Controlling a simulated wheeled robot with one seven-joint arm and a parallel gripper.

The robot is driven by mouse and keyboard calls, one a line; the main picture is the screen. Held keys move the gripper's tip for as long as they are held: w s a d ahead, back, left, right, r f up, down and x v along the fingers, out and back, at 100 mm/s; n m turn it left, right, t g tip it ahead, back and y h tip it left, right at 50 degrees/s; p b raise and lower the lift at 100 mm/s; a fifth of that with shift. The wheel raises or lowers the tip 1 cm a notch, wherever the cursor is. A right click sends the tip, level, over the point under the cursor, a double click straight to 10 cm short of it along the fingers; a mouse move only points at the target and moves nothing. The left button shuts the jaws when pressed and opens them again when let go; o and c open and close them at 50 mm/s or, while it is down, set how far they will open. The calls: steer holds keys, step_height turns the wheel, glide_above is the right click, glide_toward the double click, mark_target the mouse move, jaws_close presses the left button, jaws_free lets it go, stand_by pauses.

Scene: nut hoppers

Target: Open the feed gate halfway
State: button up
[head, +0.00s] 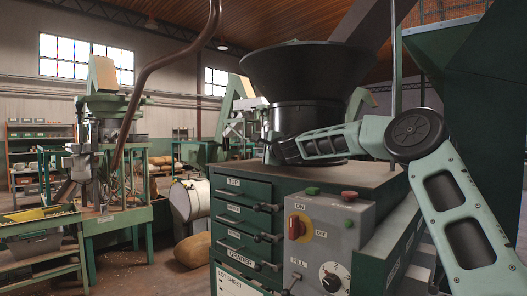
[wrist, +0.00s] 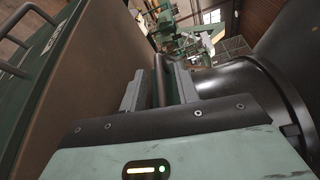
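The black hopper (head: 318,75) stands on a green cabinet, a wide bowl above a narrower round body. No part in view is labelled as a feed gate, and I cannot make out its position. My gripper's fingers are hidden behind the hopper's body in the head view. In the wrist view my gripper (wrist: 162,85) shows two grey fingers standing apart. A dark rod (wrist: 160,82) shows between them, with gaps at its sides; I see no clear grip on it. The hopper's dark round body (wrist: 245,85) is close on the right there.
The green cabinet (head: 228,198) has several labelled drawers with dark handles. A grey control box (head: 318,235) carries an ON/OFF switch, buttons and a FILL dial. A brown bent pipe (head: 150,70) rises at left. A drum (head: 188,200) and a sack (head: 193,250) stand beside the cabinet.

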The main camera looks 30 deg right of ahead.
steer(key=shift+s+d+b, duration=0.1)
steer(key=shift+s+b, duration=0.3)
steer(key=shift+s, duration=0.15)
steer(key=s+b, duration=0.2)
steer(key=s, duration=0.2)
steer(key=s+b, duration=0.2)
steer(key=s, duration=0.3)
steer(key=s+b, duration=0.2)
steer(key=s, duration=0.2)
steer(key=shift+s+a+r, duration=0.3)
steer(key=shift+s+r, duration=0.05)
steer(key=shift+r, duration=0.05)
steer(key=shift+s+r, duration=0.15)
steer(key=shift+s, duration=0.2)
steer(key=shift+s+a+r+b, duration=0.1)
steer(key=shift+s+b, duration=0.25)
steer(key=shift+s, duration=0.55)
